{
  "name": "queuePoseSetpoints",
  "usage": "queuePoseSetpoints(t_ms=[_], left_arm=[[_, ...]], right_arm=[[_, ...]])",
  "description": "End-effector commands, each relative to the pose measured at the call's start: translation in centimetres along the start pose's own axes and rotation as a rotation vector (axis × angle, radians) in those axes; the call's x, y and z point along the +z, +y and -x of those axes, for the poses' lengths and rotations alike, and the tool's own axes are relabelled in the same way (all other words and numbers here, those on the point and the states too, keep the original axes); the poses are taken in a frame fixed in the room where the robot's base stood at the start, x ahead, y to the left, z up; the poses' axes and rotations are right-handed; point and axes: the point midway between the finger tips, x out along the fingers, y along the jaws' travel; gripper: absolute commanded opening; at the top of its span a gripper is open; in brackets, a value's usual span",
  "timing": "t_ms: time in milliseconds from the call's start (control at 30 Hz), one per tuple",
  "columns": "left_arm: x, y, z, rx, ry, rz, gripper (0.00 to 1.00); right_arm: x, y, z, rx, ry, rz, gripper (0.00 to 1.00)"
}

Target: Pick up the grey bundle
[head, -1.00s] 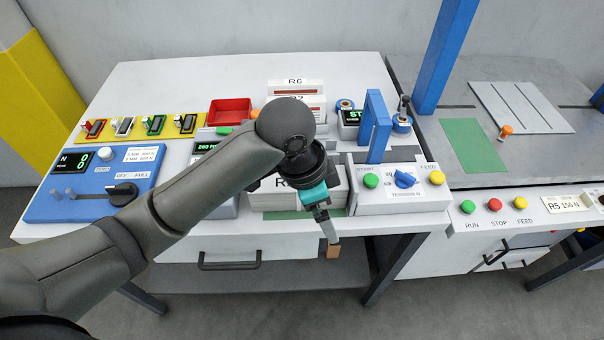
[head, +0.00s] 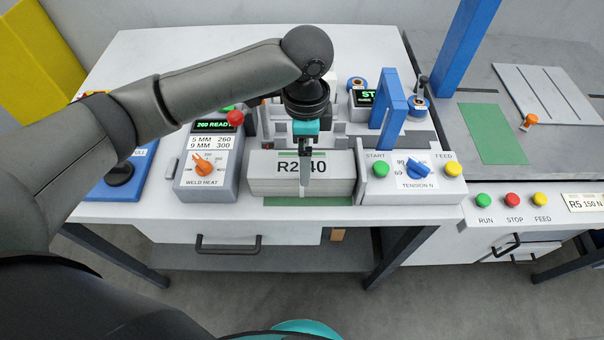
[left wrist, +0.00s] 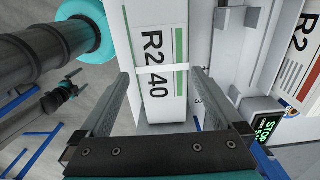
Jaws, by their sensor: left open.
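The grey bundle (head: 265,182), a pale grey stack labelled "R2 40" with a green stripe, lies at the bench's front edge on a green patch (head: 282,201). My left gripper (head: 305,172) is over its middle, pointing down, and hides part of the label. In the left wrist view my left gripper (left wrist: 160,76) is open, with one finger on each side of the bundle (left wrist: 158,105) and a white strap crossing between the fingertips. Contact with the bundle cannot be seen. A small, distant gripper, apparently my right one (left wrist: 68,88), shows at the left; its jaws are unclear.
The weld heat box (head: 207,180) stands close left of the bundle, and the tension box (head: 412,186) close right. A blue arch (head: 391,105) rises behind the tension box. Another bench (head: 465,178) with a green patch (head: 490,135) adjoins at right.

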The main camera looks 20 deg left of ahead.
Motion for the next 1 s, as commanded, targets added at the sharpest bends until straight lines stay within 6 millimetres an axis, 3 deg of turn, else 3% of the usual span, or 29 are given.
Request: queuePoseSetpoints(t_ms=[100,267,600,900,1000], left_arm=[[0.0,0.0,-1.7,0.002,-0.001,0.001,1.00],[0.0,0.0,-2.5,0.000,0.001,0.001,1.00],[0.6,-0.3,-7.0,-0.001,0.000,0.000,1.00],[0.6,-0.3,-7.3,-0.002,0.000,-0.001,1.00],[0.6,-0.3,-7.3,-0.002,0.001,-0.001,0.89]], right_arm=[[0.1,0.0,-0.5,0.000,-0.001,0.000,1.00],[0.1,0.0,-0.7,0.000,-0.001,0.000,1.00],[0.2,0.0,-2.1,0.000,-0.001,0.000,1.00],[0.2,0.0,-2.0,0.000,-0.001,0.000,1.00],[0.2,0.0,-2.0,0.000,-0.001,0.000,1.00]])
